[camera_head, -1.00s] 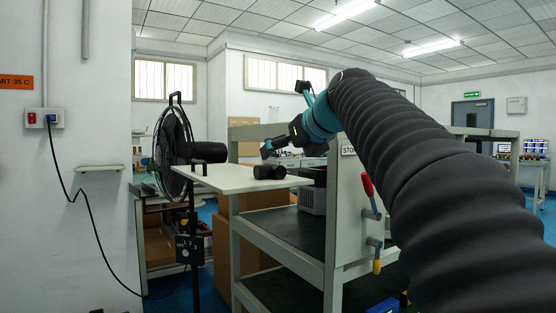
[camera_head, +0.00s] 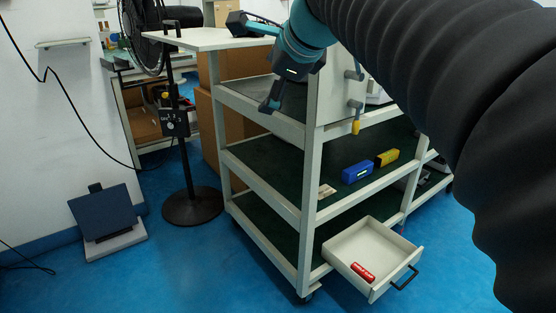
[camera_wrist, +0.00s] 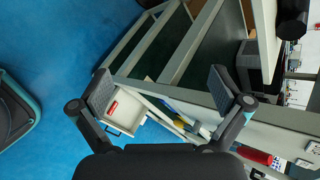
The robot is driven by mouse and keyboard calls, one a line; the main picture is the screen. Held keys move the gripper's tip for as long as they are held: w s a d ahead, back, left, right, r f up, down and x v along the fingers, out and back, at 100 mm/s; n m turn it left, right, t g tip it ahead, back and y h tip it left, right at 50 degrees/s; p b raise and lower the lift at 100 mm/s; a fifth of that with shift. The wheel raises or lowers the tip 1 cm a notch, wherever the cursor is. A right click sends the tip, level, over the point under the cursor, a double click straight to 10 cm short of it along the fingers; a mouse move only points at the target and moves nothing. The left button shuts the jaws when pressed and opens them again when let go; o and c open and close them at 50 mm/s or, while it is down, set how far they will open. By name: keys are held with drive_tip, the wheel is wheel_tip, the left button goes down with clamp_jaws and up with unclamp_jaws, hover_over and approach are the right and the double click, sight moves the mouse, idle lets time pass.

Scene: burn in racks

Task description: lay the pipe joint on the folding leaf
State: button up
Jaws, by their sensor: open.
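The folding leaf (camera_head: 205,40) is a white board standing out level from the left end of the cart. In the wrist view the leaf (camera_wrist: 263,45) is at the upper right. The pipe joint (camera_wrist: 292,20), a dark rounded piece, lies on it there. My gripper (camera_head: 270,96) hangs beside the cart's upper shelf, to the right of and below the leaf. The wrist view shows its two fingers (camera_wrist: 160,88) spread wide with nothing between them.
The cart's lower drawer (camera_head: 385,240) stands open with a red item (camera_head: 362,272) inside. A blue box (camera_head: 357,172) and a yellow box (camera_head: 387,158) sit on the middle shelf. A fan stand (camera_head: 192,205) is left of the cart. Blue floor is clear in front.

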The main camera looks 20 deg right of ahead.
drive_tip(key=s+f+n+g+h, duration=0.1)
drive_tip(key=s+f+n+g, duration=0.1)
drive_tip(key=s+f+n, duration=0.8)
drive_tip(key=s+f+n+g+h, duration=0.1)
drive_tip(key=s+f+n+g, duration=0.1)
drive_tip(key=s+f+n, duration=0.8)
wheel_tip(320, 180, down, 8)
drive_tip(key=shift+s+a+f+n, duration=0.15)
drive_tip(key=shift+a+n, duration=0.25)
drive_tip(key=shift+n, duration=0.2)
